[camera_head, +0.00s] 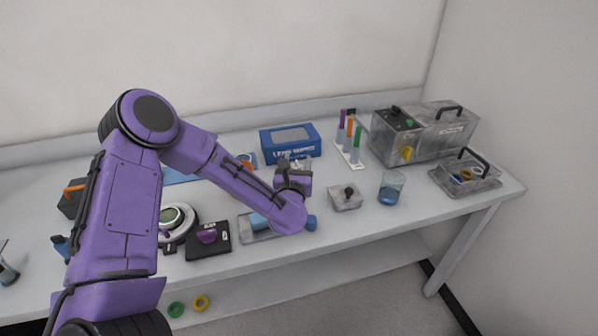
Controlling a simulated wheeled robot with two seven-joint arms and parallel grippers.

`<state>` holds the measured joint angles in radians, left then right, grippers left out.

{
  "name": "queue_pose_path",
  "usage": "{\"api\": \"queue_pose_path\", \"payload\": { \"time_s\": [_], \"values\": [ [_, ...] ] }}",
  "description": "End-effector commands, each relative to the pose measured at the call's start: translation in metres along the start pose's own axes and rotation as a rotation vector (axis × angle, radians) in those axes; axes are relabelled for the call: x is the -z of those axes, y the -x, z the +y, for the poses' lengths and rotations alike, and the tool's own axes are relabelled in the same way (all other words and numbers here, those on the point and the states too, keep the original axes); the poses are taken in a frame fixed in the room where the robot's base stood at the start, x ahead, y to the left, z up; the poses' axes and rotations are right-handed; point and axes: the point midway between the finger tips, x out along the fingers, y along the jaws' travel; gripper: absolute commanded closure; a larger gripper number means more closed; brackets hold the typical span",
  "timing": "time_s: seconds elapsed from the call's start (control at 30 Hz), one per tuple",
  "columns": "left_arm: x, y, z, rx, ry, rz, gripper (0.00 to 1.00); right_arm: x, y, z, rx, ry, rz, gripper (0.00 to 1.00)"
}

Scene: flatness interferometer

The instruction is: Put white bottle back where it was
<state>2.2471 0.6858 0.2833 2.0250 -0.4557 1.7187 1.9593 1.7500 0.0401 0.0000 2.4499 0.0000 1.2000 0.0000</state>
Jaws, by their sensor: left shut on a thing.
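My left gripper (294,168) is over the middle of the bench, just in front of the blue box. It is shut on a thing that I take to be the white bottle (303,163). Only a small pale part of it shows at the fingers, and the rest is hidden by the gripper and wrist. I cannot tell whether it touches the bench. My right gripper is not in view.
Behind the gripper is a blue box (291,142). To its right are a rack with coloured tubes (354,154), a lidded box with a knob (345,199), a blue-filled beaker (391,188) and grey cases (428,133). A black block (207,241) lies left of my wrist.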

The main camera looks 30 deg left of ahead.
Motion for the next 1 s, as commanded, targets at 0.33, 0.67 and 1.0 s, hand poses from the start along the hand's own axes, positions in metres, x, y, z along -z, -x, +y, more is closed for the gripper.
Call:
{"api": "queue_pose_path", "payload": {
  "time_s": [0.33,0.67,1.0],
  "values": [
    [0.044,-0.013,-0.004,0.000,-0.001,-0.001,0.80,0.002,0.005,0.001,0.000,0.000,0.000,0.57],
    [0.049,-0.012,-0.004,0.000,0.001,-0.002,0.80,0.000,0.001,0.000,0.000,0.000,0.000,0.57],
    [0.048,-0.012,-0.004,0.000,0.000,-0.002,0.22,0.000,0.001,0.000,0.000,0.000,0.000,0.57]
  ]
}}
